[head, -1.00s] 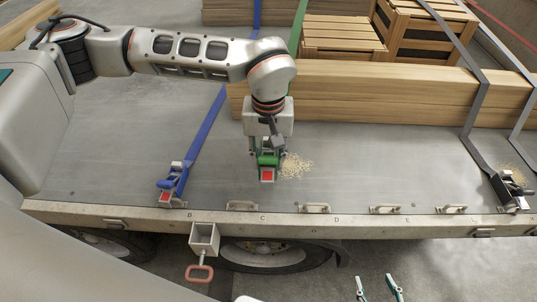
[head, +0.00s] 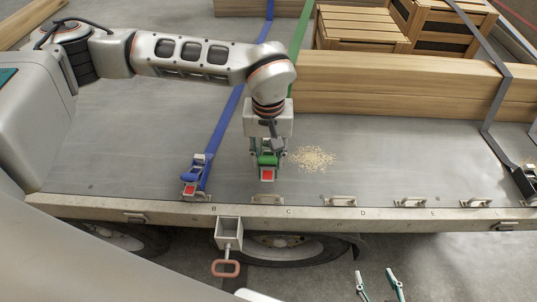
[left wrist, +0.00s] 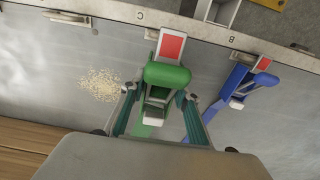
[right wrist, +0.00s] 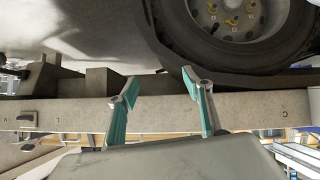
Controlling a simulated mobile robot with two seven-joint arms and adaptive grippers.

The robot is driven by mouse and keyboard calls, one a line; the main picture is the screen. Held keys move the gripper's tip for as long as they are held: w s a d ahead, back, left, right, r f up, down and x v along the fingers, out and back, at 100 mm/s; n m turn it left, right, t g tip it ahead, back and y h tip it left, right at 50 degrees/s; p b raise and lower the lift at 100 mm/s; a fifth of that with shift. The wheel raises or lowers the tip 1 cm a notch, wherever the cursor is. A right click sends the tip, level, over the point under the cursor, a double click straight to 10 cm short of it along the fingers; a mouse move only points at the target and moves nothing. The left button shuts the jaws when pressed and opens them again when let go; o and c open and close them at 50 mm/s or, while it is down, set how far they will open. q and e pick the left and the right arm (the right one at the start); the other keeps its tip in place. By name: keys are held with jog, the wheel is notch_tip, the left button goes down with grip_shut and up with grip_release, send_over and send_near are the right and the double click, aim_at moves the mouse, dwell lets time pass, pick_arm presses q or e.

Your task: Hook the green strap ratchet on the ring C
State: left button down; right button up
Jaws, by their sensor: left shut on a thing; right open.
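The green strap ratchet (head: 267,160), with a red and white end, is held by my left gripper (head: 267,152) above the trailer bed. The left wrist view shows the ratchet (left wrist: 167,77) between both fingers. Ring C (head: 268,199), a metal loop on the bed's edge left of the letter C, lies just below the ratchet in the head view. In the left wrist view, ring C (left wrist: 152,34) shows beside the red end; I cannot tell whether they touch. The green strap (head: 299,28) runs back from behind my arm. My right gripper (head: 376,272) is open and empty beside the trailer.
A blue ratchet (head: 194,180) sits at the ring left of ring C. More rings (head: 341,201) line the edge to the right. Spilled grains (head: 312,158) lie right of the green ratchet. Timber (head: 400,85) lies behind. A box with a red handle (head: 228,235) hangs below the edge.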

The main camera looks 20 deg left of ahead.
pick_arm(q)
notch_tip(320, 180, down, 2)
jog(key=shift+f+b, duration=0.2)
jog(key=shift+b, duration=0.35)
jog(key=shift+f+b, duration=0.35)
jog(key=shift+f, duration=0.2)
jog(key=shift+f+b, duration=0.85)
jog(key=shift+f, duration=1.5)
jog(key=c, duration=1.4)
grip_release()
jog(key=shift+f, duration=0.1)
jog(key=shift+c, duration=0.2)
